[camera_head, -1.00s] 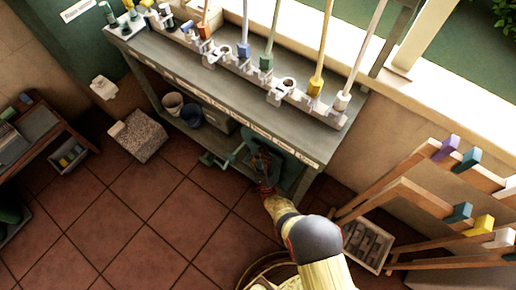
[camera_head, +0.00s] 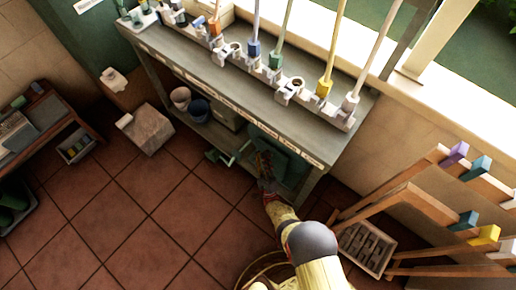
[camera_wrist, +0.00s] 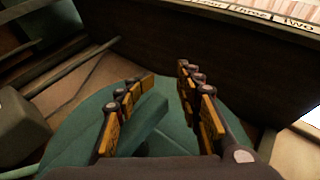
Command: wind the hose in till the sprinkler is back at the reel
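A teal-green reel (camera_head: 292,168) stands under the right end of the grey bench. It also fills the lower middle of the wrist view (camera_wrist: 75,140), with a raised teal part (camera_wrist: 146,122) between my fingers. My gripper (camera_head: 264,160) is at the reel's left front in the head view. In the wrist view my gripper (camera_wrist: 160,98) has its two fingers wide apart, over the reel. I cannot tell whether they touch it. A small green piece (camera_head: 216,156) shows left of the reel; I cannot tell what it is. I cannot make out the hose or the sprinkler.
The grey bench (camera_head: 222,72) overhangs the reel, with holders and poles along its top. Two buckets (camera_head: 199,109) stand on its lower shelf. A wooden rack (camera_head: 400,200) and a crate (camera_head: 366,250) are at the right.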

